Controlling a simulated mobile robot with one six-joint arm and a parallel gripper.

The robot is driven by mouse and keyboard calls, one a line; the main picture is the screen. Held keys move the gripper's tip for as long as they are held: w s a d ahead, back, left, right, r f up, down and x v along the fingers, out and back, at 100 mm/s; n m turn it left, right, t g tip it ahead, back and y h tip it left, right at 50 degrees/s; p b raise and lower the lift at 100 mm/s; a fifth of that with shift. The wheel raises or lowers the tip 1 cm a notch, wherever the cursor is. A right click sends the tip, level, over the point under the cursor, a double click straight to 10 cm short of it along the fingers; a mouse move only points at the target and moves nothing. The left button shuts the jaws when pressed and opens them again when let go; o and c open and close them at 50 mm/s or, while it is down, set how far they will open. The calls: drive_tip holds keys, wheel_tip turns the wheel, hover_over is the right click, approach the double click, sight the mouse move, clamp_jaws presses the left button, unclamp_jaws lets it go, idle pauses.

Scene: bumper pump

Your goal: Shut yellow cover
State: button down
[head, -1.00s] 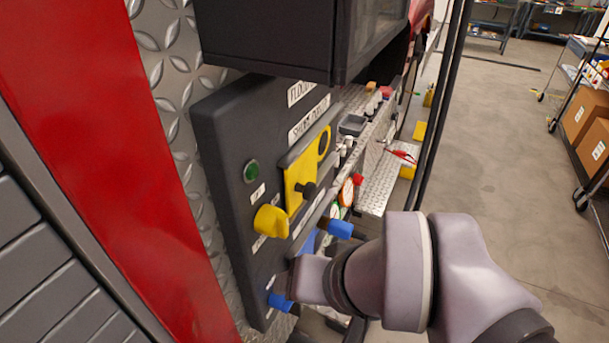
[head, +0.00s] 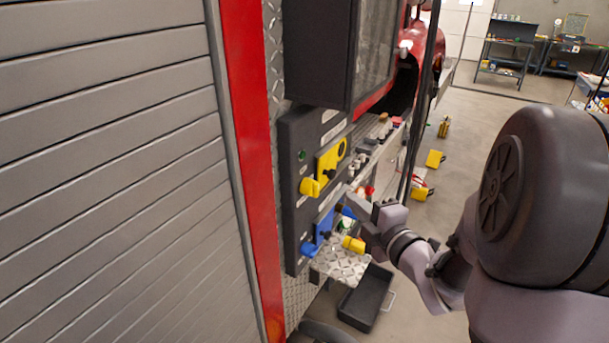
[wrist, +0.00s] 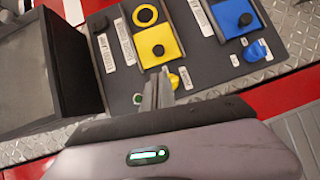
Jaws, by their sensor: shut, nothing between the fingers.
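The yellow cover (head: 326,166) is a flat plate with a black knob on the dark control panel (head: 291,226). In the wrist view the yellow cover (wrist: 170,46) sits in a dark track beside a yellow ring (wrist: 145,15), which is exposed. A yellow turn knob (head: 309,187) is below the cover in the head view. My gripper (wrist: 159,86) is shut and empty. Its fingers appear in front of the panel, near the cover's knob end, and partly hide the yellow turn knob (wrist: 184,77). In the head view my gripper (head: 356,199) is right of the cover, apparently apart from it.
A blue plate (wrist: 237,15) with a black knob and a blue turn knob (wrist: 258,50) lie beside the yellow set. A black box (head: 312,52) overhangs the panel. A dark tray (head: 366,298) is below.

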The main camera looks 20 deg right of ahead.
approach(324, 173)
drive_tip(key=w, duration=0.4)
drive_tip(key=shift+w+a+f, duration=0.15)
drive_tip(key=shift+w, duration=0.1)
drive_tip(key=w+d+b, duration=0.3)
drive_tip(key=w+d, duration=0.3)
drive_tip(key=d, duration=0.3)
drive_tip(key=shift+w+b, duration=0.3)
drive_tip(key=shift+w, duration=0.05)
